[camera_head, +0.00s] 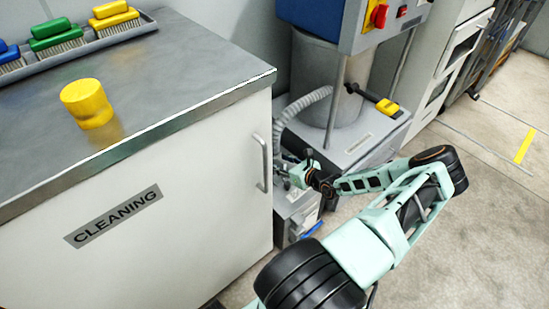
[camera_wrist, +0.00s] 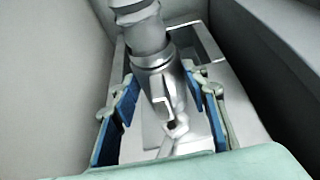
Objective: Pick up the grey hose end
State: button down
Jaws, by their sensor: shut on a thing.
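The grey hose end (camera_wrist: 158,84) is a metallic cuff on a ribbed grey hose in the wrist view. It stands between the two blue-padded fingers of my gripper (camera_wrist: 163,92), and my gripper is shut on it. In the head view my gripper (camera_head: 287,176) is low, beside the cabinet's right edge, in front of the machine. The ribbed hose (camera_head: 304,103) curves from the machine down behind the cabinet corner. The hose end itself is mostly hidden there by the cabinet and my gripper.
The white cabinet (camera_head: 190,213) with a metal handle (camera_head: 261,163) stands close on the left. A yellow knob-shaped object (camera_head: 87,103) and a brush tray (camera_head: 80,50) are on its top. The machine's grey base (camera_head: 350,145) is behind my gripper. Floor is clear at right.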

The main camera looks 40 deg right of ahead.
aim_at(278, 154)
jog(key=shift+r, duration=0.15)
jog(key=shift+r+p, duration=0.35)
jog(key=shift+r, duration=0.25)
notch_tip(278, 154, up, 3)
jog(key=shift+s+f+p, duration=0.15)
jog(key=shift+f+p, duration=0.05)
jog(key=shift+p, duration=0.5)
jog(key=s+a+r+p, duration=0.2)
jog(key=s+r+p, duration=0.1)
jog(key=s, duration=0.3)
jog(key=s+a+r+p, duration=0.3)
jog(key=s+r, duration=0.3)
jog(key=shift+s, duration=0.35)
jog(key=shift+a, duration=0.1)
